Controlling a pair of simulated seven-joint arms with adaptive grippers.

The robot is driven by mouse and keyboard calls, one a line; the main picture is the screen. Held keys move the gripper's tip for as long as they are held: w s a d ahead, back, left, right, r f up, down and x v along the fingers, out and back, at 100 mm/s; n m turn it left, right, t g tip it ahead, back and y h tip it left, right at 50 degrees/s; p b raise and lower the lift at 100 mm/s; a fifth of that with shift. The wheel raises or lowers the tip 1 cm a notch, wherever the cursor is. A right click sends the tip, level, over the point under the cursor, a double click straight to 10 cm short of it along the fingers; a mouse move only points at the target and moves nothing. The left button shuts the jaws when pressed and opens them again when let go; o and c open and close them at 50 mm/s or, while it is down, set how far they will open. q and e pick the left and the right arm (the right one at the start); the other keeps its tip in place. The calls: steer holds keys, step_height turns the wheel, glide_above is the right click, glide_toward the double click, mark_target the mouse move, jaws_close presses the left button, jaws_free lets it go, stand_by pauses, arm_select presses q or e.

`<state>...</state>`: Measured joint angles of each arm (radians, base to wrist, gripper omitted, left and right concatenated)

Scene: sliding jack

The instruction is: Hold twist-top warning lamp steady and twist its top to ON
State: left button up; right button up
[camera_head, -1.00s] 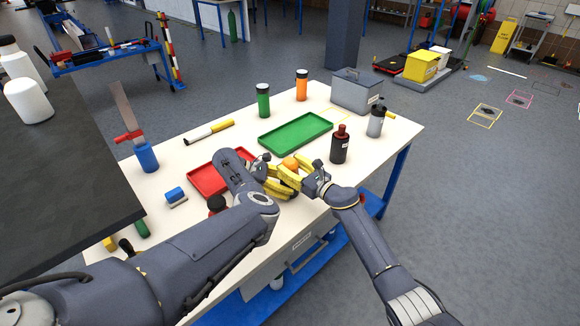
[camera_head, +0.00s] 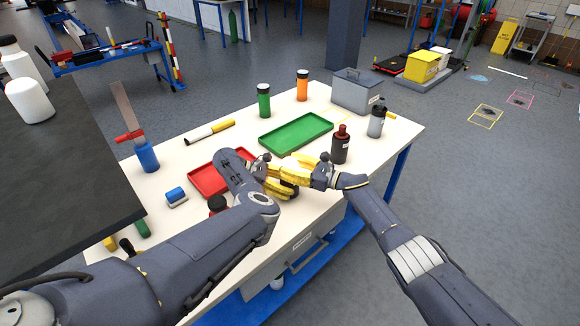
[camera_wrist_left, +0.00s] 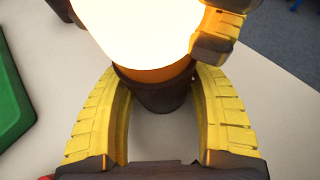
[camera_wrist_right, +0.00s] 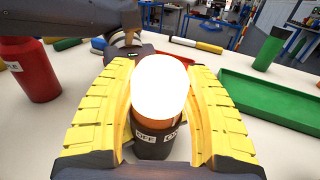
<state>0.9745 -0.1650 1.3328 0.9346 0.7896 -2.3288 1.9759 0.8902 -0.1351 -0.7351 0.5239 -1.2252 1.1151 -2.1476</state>
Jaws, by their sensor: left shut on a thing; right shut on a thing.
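The warning lamp has a dome (camera_wrist_right: 160,85) that glows bright white in both wrist views. Below it are an orange band and a dark base (camera_wrist_right: 153,143) with white labels; "OFF" is readable and another label is partly covered. In the left wrist view the dark base (camera_wrist_left: 155,95) sits between the yellow fingers of my left gripper (camera_head: 283,183), shut on it. My right gripper (camera_head: 303,170) is shut around the lamp's top, from the right. In the head view the lamp is mostly hidden by the fingers. It looks roughly upright in the right wrist view.
A dark bottle with a red cap (camera_head: 340,145) stands close behind my right gripper. A green tray (camera_head: 296,133) lies behind, and a red tray (camera_head: 205,180) lies left, partly behind my left arm.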

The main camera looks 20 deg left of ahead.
arm_select(q)
steer(key=shift+d, duration=0.1)
arm_select(e)
steer(key=shift+d+n+g, duration=0.2)
steer(key=shift+n+g, duration=0.1)
steer(key=shift+g, duration=0.2)
steer(key=o, duration=1.2)
steer(key=shift+d, duration=0.15)
steer(key=s+d, duration=0.1)
steer(key=d, duration=1)
steer(key=shift+s+d, duration=0.15)
steer(key=shift+d, duration=0.2)
arm_select(q)
steer(key=o, duration=1.1)
